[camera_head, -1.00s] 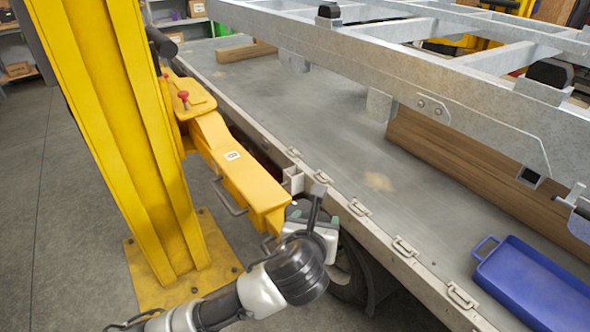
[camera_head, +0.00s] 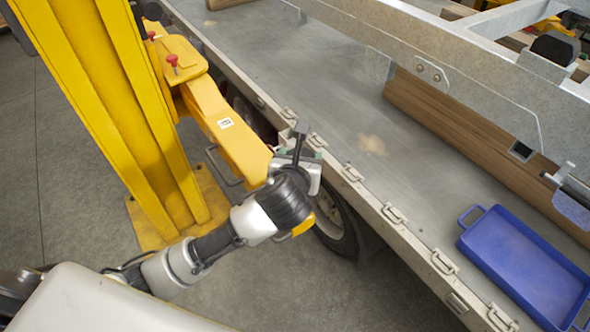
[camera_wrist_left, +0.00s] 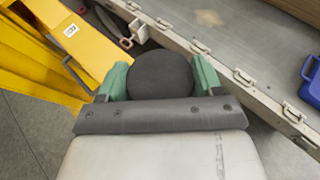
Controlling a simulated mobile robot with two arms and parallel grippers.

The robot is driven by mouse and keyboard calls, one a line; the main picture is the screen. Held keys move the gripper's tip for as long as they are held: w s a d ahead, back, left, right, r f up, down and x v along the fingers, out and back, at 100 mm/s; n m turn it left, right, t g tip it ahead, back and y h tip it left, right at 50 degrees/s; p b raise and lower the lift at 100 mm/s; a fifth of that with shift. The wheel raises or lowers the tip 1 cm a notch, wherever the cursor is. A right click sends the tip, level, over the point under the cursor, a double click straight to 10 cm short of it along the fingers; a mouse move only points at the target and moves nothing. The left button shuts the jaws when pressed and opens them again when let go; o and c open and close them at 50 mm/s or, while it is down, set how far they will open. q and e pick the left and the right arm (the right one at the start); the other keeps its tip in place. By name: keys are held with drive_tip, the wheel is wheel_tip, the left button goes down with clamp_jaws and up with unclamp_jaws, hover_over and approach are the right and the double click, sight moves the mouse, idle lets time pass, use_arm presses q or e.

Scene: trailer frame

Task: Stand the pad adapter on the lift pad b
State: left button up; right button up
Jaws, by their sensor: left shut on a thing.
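My left gripper (camera_head: 300,150) is at the free end of the yellow lift arm (camera_head: 222,120), beside the trailer's side rail. In the left wrist view its green fingertips (camera_wrist_left: 160,78) are closed on both sides of a dark round piece (camera_wrist_left: 160,72), which I take to be the pad adapter. The piece shows as a broad rounded face; its lower part is hidden by the gripper's dark bar. In the head view my gripper mostly covers it. I cannot make out lift pad b; the arm's tip is partly hidden behind my gripper. My right gripper is not in view.
The yellow lift post (camera_head: 115,120) stands at the left on its floor plate. The trailer side rail (camera_head: 385,212) with metal loops runs close to my gripper, with a tyre (camera_head: 338,225) below. A blue tray (camera_head: 468,240) lies on the deck. The floor at the lower left is clear.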

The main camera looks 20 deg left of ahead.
use_arm(q)
drive_tip(key=shift+a+f, duration=0.3)
drive_tip(key=shift+a, duration=0.3)
drive_tip(key=shift+f, duration=1.95)
drive_tip(key=o, duration=1.2)
drive_tip(key=shift+f, duration=0.2)
drive_tip(key=shift+o, duration=0.2)
drive_tip(key=shift+s+r, duration=0.15)
drive_tip(key=shift+r, duration=0.05)
drive_tip(key=v, duration=1.1)
drive_tip(key=shift+s, duration=0.35)
drive_tip(key=shift+d+r, duration=0.1)
drive_tip(key=shift+r, duration=0.05)
